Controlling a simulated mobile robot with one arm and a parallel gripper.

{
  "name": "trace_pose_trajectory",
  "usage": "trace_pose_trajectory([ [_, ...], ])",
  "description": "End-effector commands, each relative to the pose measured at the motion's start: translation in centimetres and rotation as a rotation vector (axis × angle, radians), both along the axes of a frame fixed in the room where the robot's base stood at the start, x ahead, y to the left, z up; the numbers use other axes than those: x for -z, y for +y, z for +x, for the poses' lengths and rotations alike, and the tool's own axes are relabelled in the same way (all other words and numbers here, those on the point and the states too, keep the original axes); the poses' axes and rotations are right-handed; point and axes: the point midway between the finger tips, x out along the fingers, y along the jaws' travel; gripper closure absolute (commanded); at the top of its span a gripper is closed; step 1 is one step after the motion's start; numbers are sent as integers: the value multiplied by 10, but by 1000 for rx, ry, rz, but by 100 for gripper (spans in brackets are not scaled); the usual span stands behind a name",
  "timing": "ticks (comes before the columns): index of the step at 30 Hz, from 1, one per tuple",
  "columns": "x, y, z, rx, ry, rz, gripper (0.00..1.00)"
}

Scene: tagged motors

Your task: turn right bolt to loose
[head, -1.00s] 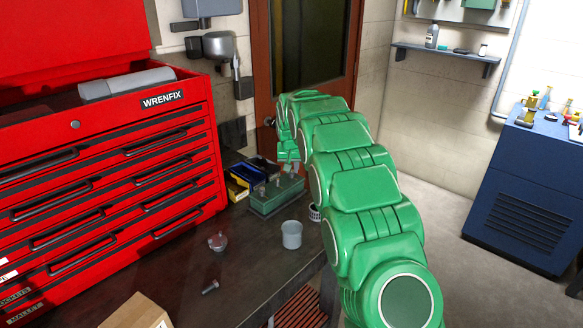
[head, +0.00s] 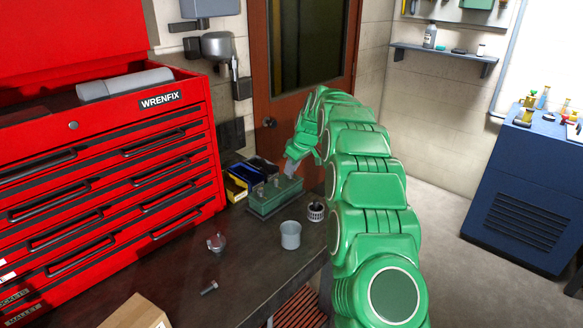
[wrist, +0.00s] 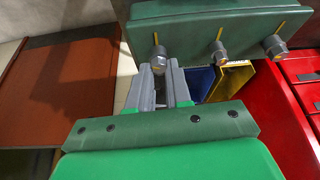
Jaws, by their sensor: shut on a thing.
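A green block (head: 262,208) stands on the workbench and carries three bolts in a row. In the wrist view the block (wrist: 190,30) has a yellow mark above each bolt. My gripper (wrist: 160,70) is shut on the right bolt (wrist: 158,55), which shows leftmost in the wrist view. In the head view my gripper (head: 290,168) is tilted over the block's right end and hides that bolt. The middle bolt (wrist: 218,53) and the left bolt (wrist: 274,47) stand clear of the fingers.
Blue and yellow bins (head: 237,188) stand beside the block, near the red tool chest (head: 110,180). A grey cup (head: 290,235), a dark slotted cup (head: 316,211), a loose bolt (head: 209,288) and a cardboard box (head: 137,313) are on the bench.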

Motion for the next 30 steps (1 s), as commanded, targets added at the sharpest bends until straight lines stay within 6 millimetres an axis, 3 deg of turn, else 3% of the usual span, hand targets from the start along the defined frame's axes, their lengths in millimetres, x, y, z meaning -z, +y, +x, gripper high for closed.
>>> trace_pose_trajectory([
  [12, 7, -1, -1, -165, 13, -3, 100],
  [27, 8, -1, -2, -181, 17, -4, 100],
  [28, 8, -1, -2, -180, 17, -4, 78],
  [30, 8, -1, -2, -180, 17, -4, 68],
])
